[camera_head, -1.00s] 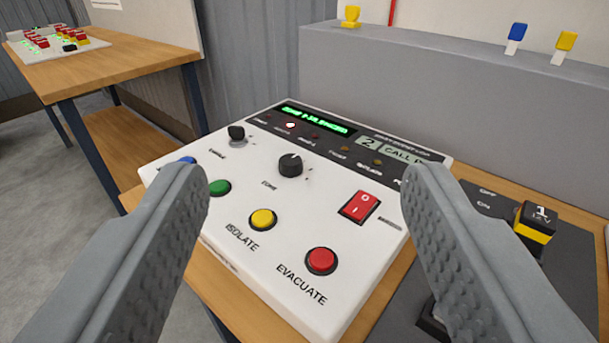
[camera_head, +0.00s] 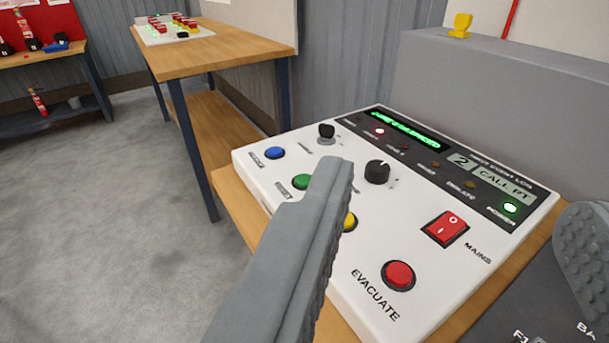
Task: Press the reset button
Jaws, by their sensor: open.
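A white control panel (camera_head: 362,276) lies tilted on a wooden bench. Along its front edge run a blue button (camera_head: 274,153), a green button (camera_head: 303,181), a yellow button (camera_head: 350,221) and a red button (camera_head: 399,275) labelled EVACUATE. The labels by the blue and green buttons are too small to read, so I cannot tell which one is reset. My gripper (camera_head: 462,190) is open and empty. Its left finger crosses in front of the panel and covers part of the yellow button. Its right finger is at the right picture edge.
The panel also has a black knob (camera_head: 377,172), a key-like switch (camera_head: 327,132), a red rocker switch (camera_head: 445,229) labelled MAINS and a lit green display (camera_head: 402,131). A grey ledge (camera_head: 480,100) stands behind. Another table (camera_head: 213,53) is at the back left. Open floor lies left.

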